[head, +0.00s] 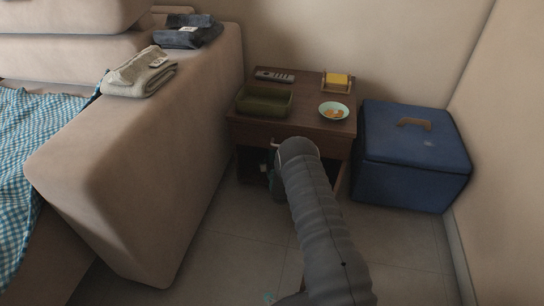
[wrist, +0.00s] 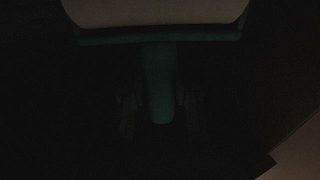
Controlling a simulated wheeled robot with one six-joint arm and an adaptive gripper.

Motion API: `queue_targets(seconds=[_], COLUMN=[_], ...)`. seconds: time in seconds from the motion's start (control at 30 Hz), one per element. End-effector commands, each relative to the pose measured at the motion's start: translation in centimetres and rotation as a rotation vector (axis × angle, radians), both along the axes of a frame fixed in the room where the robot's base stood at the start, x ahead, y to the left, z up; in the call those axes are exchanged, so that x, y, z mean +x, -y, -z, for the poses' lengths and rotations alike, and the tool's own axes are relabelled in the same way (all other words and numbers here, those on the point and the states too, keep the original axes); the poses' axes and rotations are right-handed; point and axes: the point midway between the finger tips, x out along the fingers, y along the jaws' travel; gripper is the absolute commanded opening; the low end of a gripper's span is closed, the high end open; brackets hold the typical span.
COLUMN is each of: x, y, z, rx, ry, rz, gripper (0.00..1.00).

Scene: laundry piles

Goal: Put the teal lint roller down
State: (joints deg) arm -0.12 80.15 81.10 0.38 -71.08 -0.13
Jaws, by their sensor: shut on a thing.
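The teal lint roller (wrist: 158,65) shows in the very dark wrist view, with its pale roll (wrist: 155,12) at the top edge and its handle pointing down. My gripper (wrist: 161,112) is shut on the handle, one dim finger on each side. In the head view my arm reaches to the open lower part of the wooden side table (head: 252,126). My gripper and the roller are mostly hidden there by my arm and shadow. I cannot tell whether the roller touches a surface.
On the side table are a green tray (head: 243,103), a remote (head: 275,76), a yellow item in a wooden holder (head: 337,82) and a small bowl (head: 325,108). A blue lidded box (head: 412,165) stands right. Folded clothes (head: 140,75) lie on the sofa arm (head: 130,170) at left.

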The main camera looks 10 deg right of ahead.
Motion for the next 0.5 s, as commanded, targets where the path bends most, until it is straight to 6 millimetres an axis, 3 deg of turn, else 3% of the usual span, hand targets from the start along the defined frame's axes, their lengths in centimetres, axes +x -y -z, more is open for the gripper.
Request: queue_targets(seconds=[0.17,0.2,0.27,0.5], x=[-0.02,-0.04,-0.04,-0.04], y=[0.01,0.02,0.01,0.01], z=[0.34,0.33,0.32,0.3], rx=[0.0,0.0,0.0,0.0], ry=[0.0,-0.001,-0.001,-0.001], rz=[0.0,0.0,0.0,0.0], gripper=[0.0,0.4,0.55,0.55])
